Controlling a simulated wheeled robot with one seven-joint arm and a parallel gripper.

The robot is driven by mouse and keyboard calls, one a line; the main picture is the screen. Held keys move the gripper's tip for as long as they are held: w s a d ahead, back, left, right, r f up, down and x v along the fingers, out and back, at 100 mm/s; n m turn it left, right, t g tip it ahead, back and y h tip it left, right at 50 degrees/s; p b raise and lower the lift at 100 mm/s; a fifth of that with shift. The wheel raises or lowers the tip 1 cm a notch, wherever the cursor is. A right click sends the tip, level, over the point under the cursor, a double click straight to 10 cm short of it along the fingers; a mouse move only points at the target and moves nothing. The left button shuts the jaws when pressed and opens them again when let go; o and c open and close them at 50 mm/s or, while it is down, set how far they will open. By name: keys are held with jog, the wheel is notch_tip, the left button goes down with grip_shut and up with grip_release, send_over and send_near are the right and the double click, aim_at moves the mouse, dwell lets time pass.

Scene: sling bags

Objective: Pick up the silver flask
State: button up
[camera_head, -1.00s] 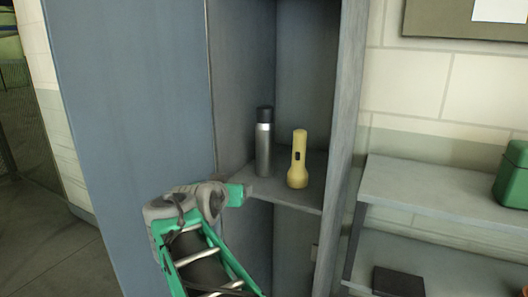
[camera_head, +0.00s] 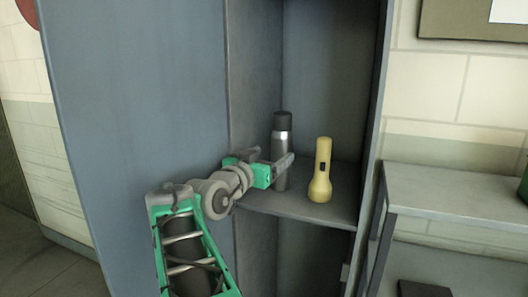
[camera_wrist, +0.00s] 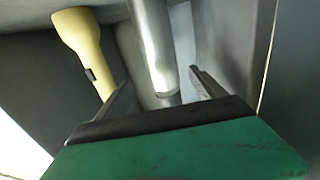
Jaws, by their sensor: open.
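The silver flask (camera_head: 283,143) stands upright on the locker shelf and has a dark cap. In the wrist view the flask (camera_wrist: 151,40) runs down from the top edge between my two fingers. My gripper (camera_head: 274,156) is open at the flask, with one finger in front of its lower body and the other to its left. In the wrist view my gripper (camera_wrist: 161,76) shows a gap on the right of the flask; whether a finger touches it, I cannot tell.
A yellow flashlight (camera_head: 321,170) stands upright just right of the flask, also seen left of it in the wrist view (camera_wrist: 82,38). The locker's side walls close in the shelf (camera_head: 300,205). A grey shelf unit (camera_head: 450,190) stands at the right.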

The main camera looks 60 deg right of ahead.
aim_at(277, 151)
jog(key=shift+w+d, duration=0.2)
jog(key=shift+w, duration=0.05)
jog(key=d+p, duration=0.3)
jog(key=d, duration=0.3)
jog(key=shift+d+f, duration=0.1)
jog(key=shift+d, duration=0.3)
jog(key=shift+d+f, duration=0.1)
jog(key=shift+d, duration=0.3)
jog(key=shift+a, duration=0.1)
jog(key=shift+c, duration=0.3)
grip_shut()
